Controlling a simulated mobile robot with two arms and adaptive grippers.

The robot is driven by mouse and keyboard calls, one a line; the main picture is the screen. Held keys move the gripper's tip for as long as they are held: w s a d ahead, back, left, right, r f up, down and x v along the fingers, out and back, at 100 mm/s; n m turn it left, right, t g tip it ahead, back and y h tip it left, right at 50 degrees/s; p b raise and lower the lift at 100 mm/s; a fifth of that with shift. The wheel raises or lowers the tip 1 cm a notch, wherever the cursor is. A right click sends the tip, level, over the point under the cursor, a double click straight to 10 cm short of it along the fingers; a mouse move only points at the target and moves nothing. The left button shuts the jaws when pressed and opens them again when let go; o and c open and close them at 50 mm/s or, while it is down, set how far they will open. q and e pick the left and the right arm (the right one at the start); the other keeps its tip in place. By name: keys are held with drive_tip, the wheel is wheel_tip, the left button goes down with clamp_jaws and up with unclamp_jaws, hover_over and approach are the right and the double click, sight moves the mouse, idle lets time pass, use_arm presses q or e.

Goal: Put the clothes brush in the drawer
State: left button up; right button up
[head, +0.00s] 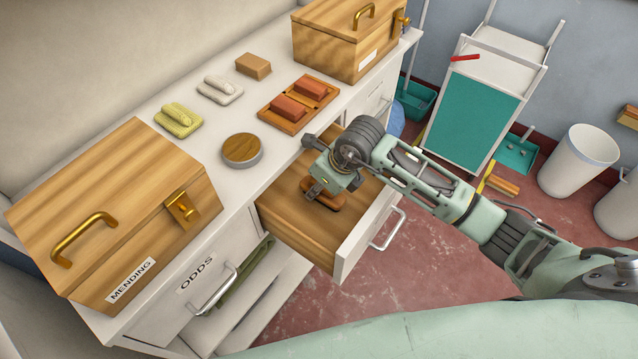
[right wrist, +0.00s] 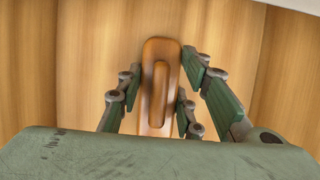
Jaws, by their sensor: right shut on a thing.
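The clothes brush (right wrist: 159,84), brown wood with a raised grip along its back, is between the fingers of my right gripper (right wrist: 163,74) in the right wrist view. In the head view my right gripper (head: 323,190) points down inside the open drawer (head: 285,222), shut on the brush (head: 331,203), which partly shows beneath it. The drawer has a wooden inside and a white front with a metal handle (head: 388,230). I cannot tell whether the brush touches the drawer floor. My left gripper is not in view.
On the white counter are a MENDING box (head: 115,215), a round wooden lid-like piece (head: 242,150), a tray (head: 280,122) with reddish blocks, several brush-like or block items, and another wooden box (head: 345,40). The ODDS drawer (head: 200,275) is beside the open one. Floor lies to the right.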

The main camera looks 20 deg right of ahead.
drive_tip(key=o, duration=0.6)
drive_tip(key=shift+f, duration=0.15)
drive_tip(key=o, duration=0.5)
drive_tip(key=v, duration=1.2)
drive_tip(key=shift+r, duration=0.2)
